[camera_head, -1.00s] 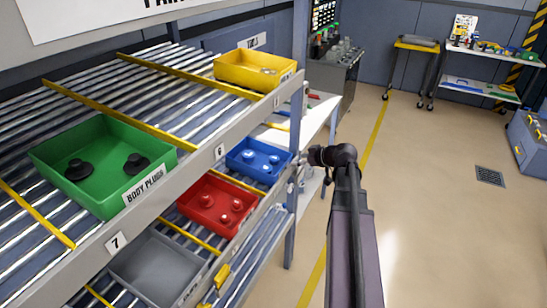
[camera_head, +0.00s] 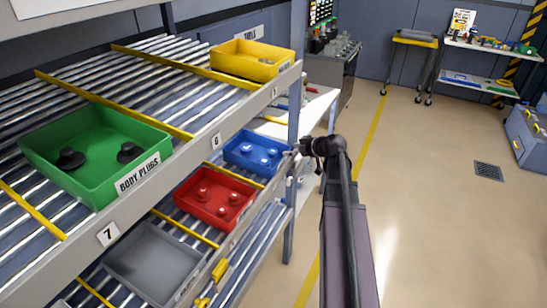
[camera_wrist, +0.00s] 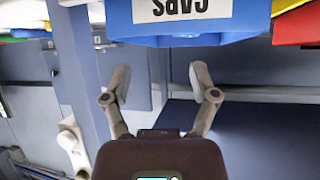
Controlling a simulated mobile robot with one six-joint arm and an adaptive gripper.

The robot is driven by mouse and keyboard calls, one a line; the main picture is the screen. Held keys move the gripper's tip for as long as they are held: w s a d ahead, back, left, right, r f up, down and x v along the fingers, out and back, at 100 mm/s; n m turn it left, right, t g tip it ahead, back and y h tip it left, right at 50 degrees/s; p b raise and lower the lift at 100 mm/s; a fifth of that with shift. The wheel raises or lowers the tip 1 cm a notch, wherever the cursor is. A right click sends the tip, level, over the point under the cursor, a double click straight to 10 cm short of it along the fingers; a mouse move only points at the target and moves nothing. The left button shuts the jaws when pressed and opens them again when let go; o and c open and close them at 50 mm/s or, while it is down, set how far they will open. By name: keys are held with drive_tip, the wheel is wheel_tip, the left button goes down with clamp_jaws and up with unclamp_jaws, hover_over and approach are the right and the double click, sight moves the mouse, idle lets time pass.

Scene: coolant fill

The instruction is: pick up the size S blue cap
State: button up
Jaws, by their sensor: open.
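Several small blue caps (camera_head: 264,161) sit in the blue bin (camera_head: 238,160) on the lower shelf. I cannot tell their sizes from here. In the wrist view the blue bin (camera_wrist: 190,32) fills the top middle, with a white label reading "CAPS" upside down. My gripper (camera_wrist: 158,85) is open and empty, its two fingers spread in front of and below the bin in that picture, apart from it. In the head view my arm's end is just right of the blue bin, beside the rack post; the fingers are hard to make out there. The caps are hidden in the wrist view.
A red bin (camera_head: 204,220) with red caps stands next to the blue bin, and an empty grey bin (camera_head: 128,266) is nearer. The upper shelf holds a green bin (camera_head: 62,193) and a yellow bin (camera_head: 290,69). A rack post (camera_head: 297,95) stands close to my arm. Open floor lies right.

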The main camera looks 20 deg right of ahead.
sight(273, 151)
drive_tip(key=shift+b+x, duration=0.65)
drive_tip(key=shift+x, duration=1.35)
drive_tip(key=shift+d+b+x, duration=0.1)
drive_tip(key=shift+b+x, duration=0.45)
drive_tip(key=shift+x, duration=0.45)
drive_tip(key=shift+d+b+x, duration=0.15)
drive_tip(key=shift+b+x, duration=0.4)
drive_tip(key=shift+x, duration=1.2)
drive_tip(key=shift+s, duration=0.1)
drive_tip(key=c, duration=0.7)
